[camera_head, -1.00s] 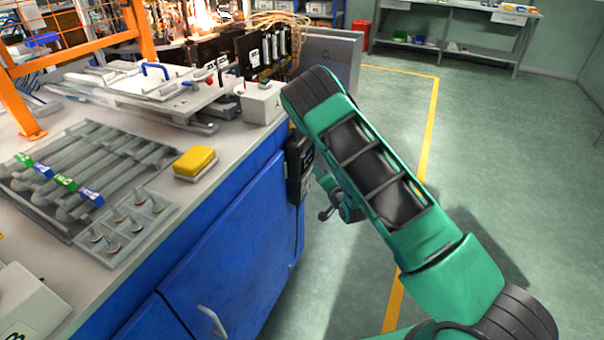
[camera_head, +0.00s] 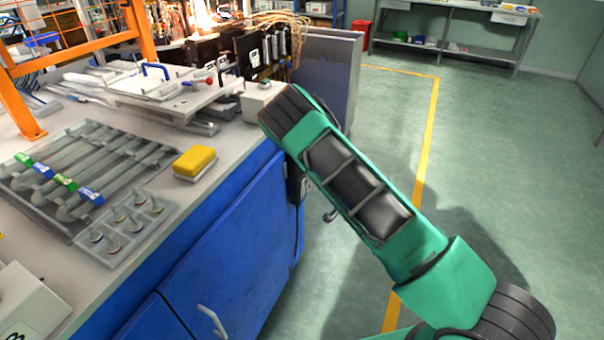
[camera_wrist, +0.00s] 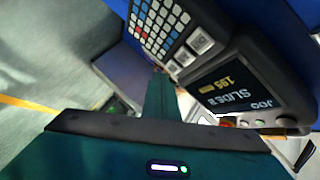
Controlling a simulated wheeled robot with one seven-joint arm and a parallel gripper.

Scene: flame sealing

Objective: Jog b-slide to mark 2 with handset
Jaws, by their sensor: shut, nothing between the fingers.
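The handset (camera_wrist: 238,80) fills the upper right of the wrist view, seen tilted. It has a blue and white keypad (camera_wrist: 158,25), large pale keys, and a dark screen (camera_wrist: 240,86) reading "JOG", a slide line, and a blurred yellow number. In the head view a dark sliver of the handset (camera_head: 294,182) shows on the blue cabinet's side, mostly behind my arm. My gripper (camera_wrist: 158,82) is shut and empty, its green fingers just beside the keypad's lower edge. I cannot tell whether they touch. In the head view my arm hides it. I cannot pick out the b-slide or mark 2.
The bench top (camera_head: 235,140) carries a yellow block (camera_head: 194,162), a rack of tubes (camera_head: 85,170), a small tray (camera_head: 125,225) and a white box (camera_head: 262,100). An orange frame (camera_head: 20,110) stands at left. The floor (camera_head: 500,150) right of the cabinet is clear.

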